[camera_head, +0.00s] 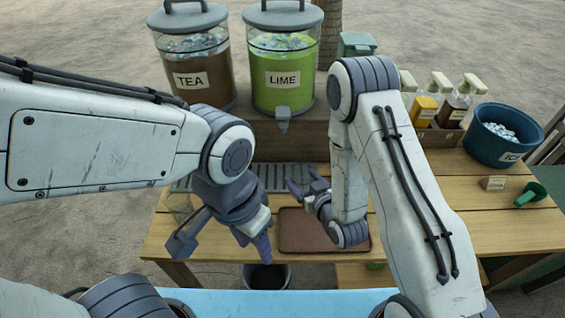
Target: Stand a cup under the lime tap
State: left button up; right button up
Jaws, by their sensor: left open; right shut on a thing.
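The lime dispenser (284,75), a clear jar of green drink labelled LIME, stands on a raised shelf at the back. Its grey tap (283,117) points down above the slatted drip tray (268,176). A clear cup (180,205) stands on the counter at the left, partly behind my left arm. My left gripper (222,245) is open and empty over the front left of the counter. My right gripper (305,182) is near the drip tray, below and slightly right of the lime tap. It is shut on what seems a clear cup, hardly visible between its fingers.
A tea dispenser (191,60) stands left of the lime one. A brown mat (293,238) lies at the counter's front. Bottles (425,105), a blue ice bucket (495,138) and a green scoop (530,194) are at the right. A dark bin (267,277) is below the front edge.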

jog(key=b+x, duration=0.2)
jog(key=b, duration=0.5)
jog(key=shift+w, duration=0.2)
jog(key=x, duration=0.4)
jog(key=r+p+x, duration=0.1)
jog(key=x, duration=0.3)
jog(key=p+x, duration=0.1)
jog(key=x, duration=0.3)
jog(key=shift+w+a+r, duration=0.1)
jog(key=shift+w+a, duration=0.05)
jog(key=shift+w, duration=0.2)
pick_arm(q)
notch_tip(320, 180, down, 6)
jog(key=shift+f, duration=0.2)
pick_arm(e)
jog(key=shift+f+b, duration=0.5)
jog(key=shift+f, duration=0.15)
pick_arm(q)
jog(key=shift+f, duration=0.65)
pick_arm(e)
jog(key=o, duration=1.3)
pick_arm(q)
jog(key=shift+r, duration=0.15)
pick_arm(e)
jog(key=shift+r, duration=0.2)
